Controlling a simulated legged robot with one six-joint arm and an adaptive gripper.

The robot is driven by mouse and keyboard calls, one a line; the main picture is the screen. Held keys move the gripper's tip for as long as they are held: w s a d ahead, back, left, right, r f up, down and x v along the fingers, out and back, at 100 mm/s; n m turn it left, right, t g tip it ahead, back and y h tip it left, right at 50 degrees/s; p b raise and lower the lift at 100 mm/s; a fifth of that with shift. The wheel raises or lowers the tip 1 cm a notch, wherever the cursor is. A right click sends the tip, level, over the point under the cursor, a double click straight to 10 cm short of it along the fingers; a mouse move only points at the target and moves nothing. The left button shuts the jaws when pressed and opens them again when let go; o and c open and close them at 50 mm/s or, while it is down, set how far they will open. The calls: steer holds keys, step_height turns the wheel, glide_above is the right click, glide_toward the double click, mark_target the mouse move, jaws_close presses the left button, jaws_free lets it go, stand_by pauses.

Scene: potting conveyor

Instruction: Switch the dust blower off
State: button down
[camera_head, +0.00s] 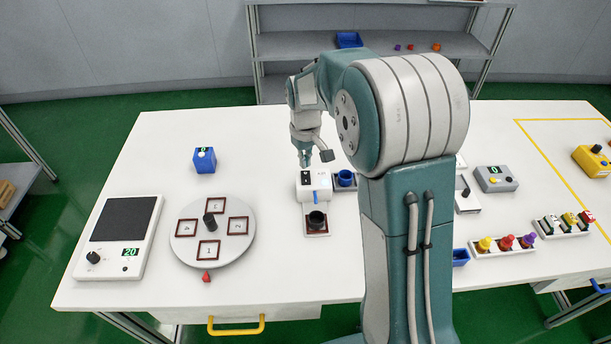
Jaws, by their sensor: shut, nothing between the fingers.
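A white rounded machine (320,185), which looks like the dust blower, stands on the table left of my arm. It has a black switch panel (306,178) on its top left and a blue nozzle (316,197) at the front. A dark cup (317,219) stands on a brown-framed pad in front of the nozzle. My gripper (305,163) points down just above the switch panel, shut and empty. I cannot tell whether its tips touch the panel. The switch position is too small to read.
A blue cup in a tray (345,178) sits right beside the machine. A round turntable (183,239), a scale (110,262) and a blue box (204,160) are to the left. A grey box (495,179) and flower trays are to the right. The table behind is clear.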

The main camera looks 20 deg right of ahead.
mark_target(305, 172)
steer(key=shift+f, duration=1.35)
stand_by(0.8)
steer(key=shift+r, duration=3.55)
